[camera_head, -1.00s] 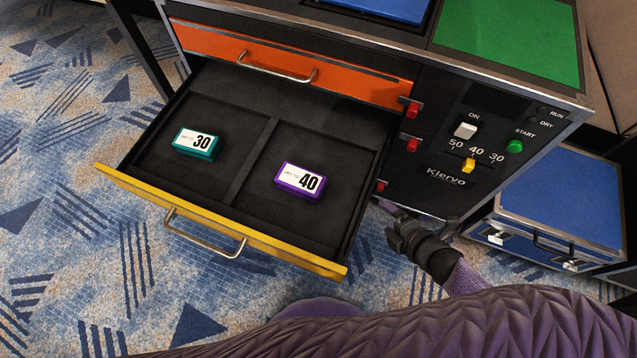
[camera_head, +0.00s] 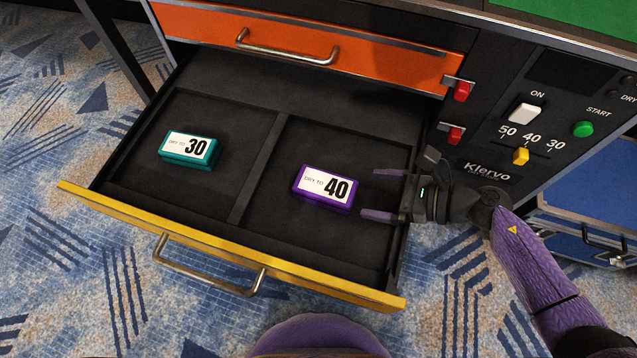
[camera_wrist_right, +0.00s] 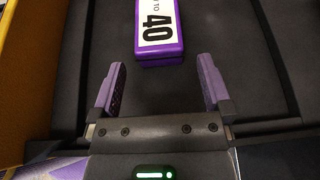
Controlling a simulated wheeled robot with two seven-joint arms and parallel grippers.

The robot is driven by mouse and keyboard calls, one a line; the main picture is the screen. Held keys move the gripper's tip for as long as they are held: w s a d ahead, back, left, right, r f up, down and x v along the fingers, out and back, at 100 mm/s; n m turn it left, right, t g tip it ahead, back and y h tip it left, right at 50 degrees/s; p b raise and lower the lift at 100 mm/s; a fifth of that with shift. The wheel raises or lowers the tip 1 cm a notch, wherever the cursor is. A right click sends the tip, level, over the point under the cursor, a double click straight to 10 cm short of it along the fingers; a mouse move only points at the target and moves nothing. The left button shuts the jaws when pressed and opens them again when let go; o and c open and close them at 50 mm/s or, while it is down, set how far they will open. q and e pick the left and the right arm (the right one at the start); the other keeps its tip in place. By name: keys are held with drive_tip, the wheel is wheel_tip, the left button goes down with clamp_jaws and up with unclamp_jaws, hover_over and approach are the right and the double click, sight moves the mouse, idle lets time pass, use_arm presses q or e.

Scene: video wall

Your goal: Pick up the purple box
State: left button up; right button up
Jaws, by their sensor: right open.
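The purple box (camera_head: 325,188) with a white label reading "DRY TO 40" lies flat in the right compartment of the open drawer (camera_head: 268,215). My right gripper (camera_head: 376,194) is open just to the right of the box, over the drawer's right side, with its fingers pointing left at it. In the right wrist view the purple box (camera_wrist_right: 160,36) lies ahead of the open right gripper (camera_wrist_right: 162,88), between the lines of the two fingers, and nothing is held. The box's far end is cut off there. My left gripper is not in view.
A teal box (camera_head: 190,150) labelled "30" lies in the left compartment, behind a divider (camera_head: 258,170). An orange drawer (camera_head: 310,45) is shut above. A control panel with a white switch (camera_head: 524,112) and a blue case (camera_head: 590,190) are at the right.

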sight(338, 189)
drive_tip(key=b+x, duration=0.2)
drive_tip(key=x, duration=0.5)
drive_tip(key=shift+a+f+b, duration=0.1)
drive_tip(key=shift+a+b, duration=0.2)
drive_tip(key=shift+a, duration=0.1)
drive_tip(key=shift+w+a, duration=0.15)
drive_tip(key=shift+a, duration=0.2)
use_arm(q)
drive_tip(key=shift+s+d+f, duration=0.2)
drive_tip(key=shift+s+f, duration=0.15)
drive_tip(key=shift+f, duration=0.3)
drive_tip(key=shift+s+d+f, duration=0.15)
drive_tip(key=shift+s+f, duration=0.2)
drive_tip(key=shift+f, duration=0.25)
use_arm(e)
drive_tip(key=c, duration=1.1)
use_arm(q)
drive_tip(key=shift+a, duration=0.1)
use_arm(e)
drive_tip(key=shift+c, duration=0.3)
